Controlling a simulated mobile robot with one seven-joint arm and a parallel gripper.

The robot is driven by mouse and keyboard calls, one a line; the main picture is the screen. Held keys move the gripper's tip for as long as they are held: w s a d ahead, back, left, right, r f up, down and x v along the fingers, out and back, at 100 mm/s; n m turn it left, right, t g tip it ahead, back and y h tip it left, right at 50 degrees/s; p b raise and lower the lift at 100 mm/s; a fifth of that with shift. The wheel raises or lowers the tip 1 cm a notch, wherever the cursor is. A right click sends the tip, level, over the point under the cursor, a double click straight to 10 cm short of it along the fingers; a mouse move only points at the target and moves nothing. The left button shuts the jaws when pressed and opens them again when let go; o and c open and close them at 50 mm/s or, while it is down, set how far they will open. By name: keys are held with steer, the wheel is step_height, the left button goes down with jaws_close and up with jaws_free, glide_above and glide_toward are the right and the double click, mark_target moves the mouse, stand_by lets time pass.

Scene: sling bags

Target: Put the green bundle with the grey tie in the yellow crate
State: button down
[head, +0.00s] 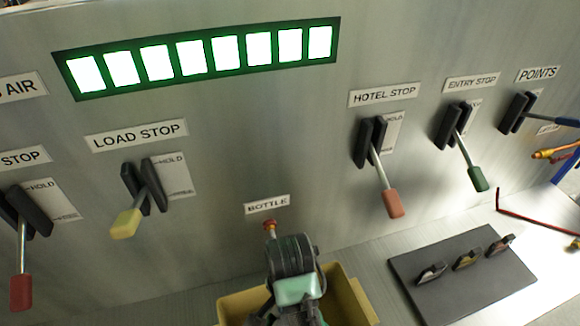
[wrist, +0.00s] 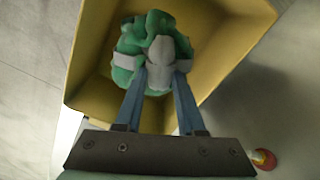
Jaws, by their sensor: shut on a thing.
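The green bundle (wrist: 130,48) with its grey tie (wrist: 165,50) shows in the wrist view, framed by the walls of the yellow crate (wrist: 88,55). My gripper (wrist: 164,72) is shut on the bundle at its grey tie, the two blue-grey fingers reaching into the crate's opening. I cannot tell whether the bundle touches the crate floor. In the head view the yellow crate (head: 232,308) stands at the bottom middle, and my arm hides its inside, the bundle and the fingertips.
A grey metal panel with levers stands behind the crate. A red knob (head: 270,228) sticks out under the BOTTLE label, just behind my arm. A dark board (head: 440,300) with several small clips lies to the right. A red wire (head: 530,222) lies at the right.

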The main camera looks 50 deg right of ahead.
step_height(320, 180, down, 4)
steer(key=shift+s+r+p, duration=0.1)
steer(key=shift+s+p, duration=0.05)
steer(key=shift+p, duration=0.4)
steer(key=shift+f, duration=1.9)
steer(key=shift+f, duration=0.15)
steer(key=c, duration=0.5)
jaws_free()
step_height(320, 180, up, 11)
steer(key=shift+r, duration=0.15)
steer(key=shift+r+p, duration=0.5)
steer(key=shift+p, duration=0.15)
